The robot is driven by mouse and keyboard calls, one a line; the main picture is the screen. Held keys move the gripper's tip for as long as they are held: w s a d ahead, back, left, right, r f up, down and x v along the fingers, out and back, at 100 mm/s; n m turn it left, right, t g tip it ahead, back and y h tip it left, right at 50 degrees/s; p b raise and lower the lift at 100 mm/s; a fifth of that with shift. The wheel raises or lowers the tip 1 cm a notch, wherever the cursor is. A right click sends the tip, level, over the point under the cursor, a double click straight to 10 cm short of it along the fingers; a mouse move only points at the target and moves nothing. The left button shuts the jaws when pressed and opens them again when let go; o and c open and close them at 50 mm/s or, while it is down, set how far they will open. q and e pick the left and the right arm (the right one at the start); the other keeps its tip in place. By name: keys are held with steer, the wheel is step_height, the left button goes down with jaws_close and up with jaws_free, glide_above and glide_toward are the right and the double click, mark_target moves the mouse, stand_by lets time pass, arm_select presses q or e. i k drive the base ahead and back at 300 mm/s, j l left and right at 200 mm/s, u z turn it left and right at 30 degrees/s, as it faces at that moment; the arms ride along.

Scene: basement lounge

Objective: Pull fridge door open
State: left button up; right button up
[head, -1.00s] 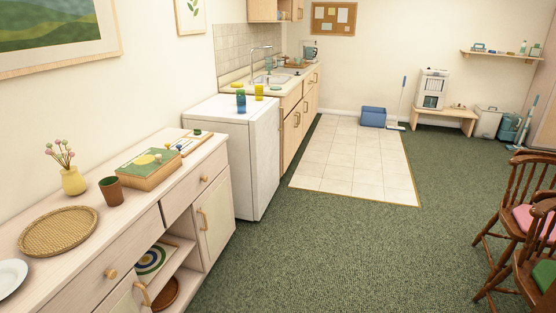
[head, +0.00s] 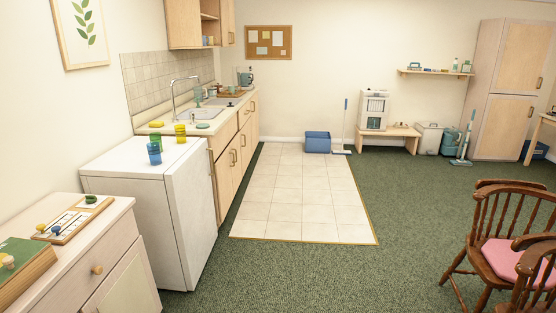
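The fridge is most likely the white waist-high appliance (head: 152,218) at the left in the head view, standing between the wooden sideboard and the kitchen counter. Its front faces right, toward the green carpet, and looks shut. I see its front at a steep angle and cannot make out a handle. A blue cup (head: 154,154), a green cup (head: 155,138) and a yellow cup (head: 180,133) stand on its top. Neither of my grippers is in view.
The sideboard (head: 117,262) stands at the near left with a game box (head: 22,268) on it. The counter (head: 226,125) with a sink runs behind the fridge. Wooden chairs (head: 506,230) stand at the right. The carpet (head: 330,275) and tiled floor (head: 305,200) between are clear.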

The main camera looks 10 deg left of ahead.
mark_target(189, 182)
steer(key=i, duration=0.9)
steer(key=i+u, duration=0.15)
steer(key=i, duration=0.75)
